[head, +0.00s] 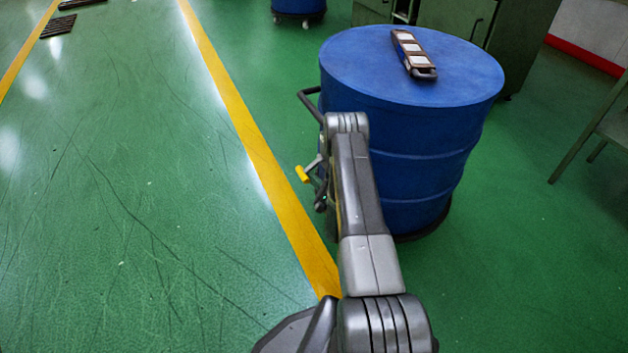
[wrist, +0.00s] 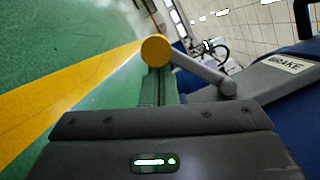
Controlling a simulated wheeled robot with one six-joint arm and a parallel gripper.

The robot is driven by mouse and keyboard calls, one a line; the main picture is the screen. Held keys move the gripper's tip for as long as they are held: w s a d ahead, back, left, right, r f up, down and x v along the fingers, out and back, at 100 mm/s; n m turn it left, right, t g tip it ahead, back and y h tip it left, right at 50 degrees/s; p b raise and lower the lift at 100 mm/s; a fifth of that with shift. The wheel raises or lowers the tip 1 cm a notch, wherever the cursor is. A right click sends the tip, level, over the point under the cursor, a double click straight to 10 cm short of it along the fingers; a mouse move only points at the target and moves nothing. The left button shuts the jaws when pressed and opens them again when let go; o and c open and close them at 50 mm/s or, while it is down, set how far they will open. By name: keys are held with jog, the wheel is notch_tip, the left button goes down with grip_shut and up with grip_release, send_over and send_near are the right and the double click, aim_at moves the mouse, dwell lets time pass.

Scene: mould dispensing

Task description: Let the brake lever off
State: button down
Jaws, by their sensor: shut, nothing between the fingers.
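The brake lever shows in the wrist view as a grey rod (wrist: 208,76) with a round yellow end (wrist: 155,50). It comes out of a grey bracket (wrist: 262,82) with a label reading BRAKE (wrist: 288,65). In the head view its yellow end (head: 302,173) sticks out at the left side of the blue drum (head: 410,150). My gripper (wrist: 160,121) is shut and empty, at the bottom of the wrist view, just short of the lever. I cannot tell whether it touches the lever. In the head view my arm largely hides the gripper.
A long piece with pale squares (head: 411,50) lies on the drum's lid. A dark handle (head: 308,98) stands at the drum's left. Another blue drum (head: 298,6), green cabinets (head: 450,18) and a bench (head: 605,130) are behind and right. The green floor at left is mostly clear.

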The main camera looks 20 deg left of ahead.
aim_at(306, 176)
jog(key=shift+s+a+r+m, duration=0.15)
jog(key=shift+m, duration=0.35)
jog(key=shift+s+a+r+m+t+b, duration=0.15)
jog(key=shift+s+a+r+m+b, duration=0.25)
jog(key=shift+r+b, duration=0.2)
jog(key=shift+s+a+r+m+t+b, duration=0.15)
jog(key=shift+s+a+r+m+b, duration=0.25)
jog(key=shift+r, duration=0.3)
jog(key=shift+s+a+r+b, duration=0.15)
jog(key=shift+r+b, duration=0.15)
jog(key=shift+r, duration=0.5)
jog(key=shift+s+r+b, duration=0.15)
jog(key=shift+r+b, duration=0.15)
jog(key=shift+r, duration=0.45)
jog(key=shift+w+r, duration=0.1)
jog(key=shift+r, duration=0.8)
jog(key=shift+r, duration=0.1)
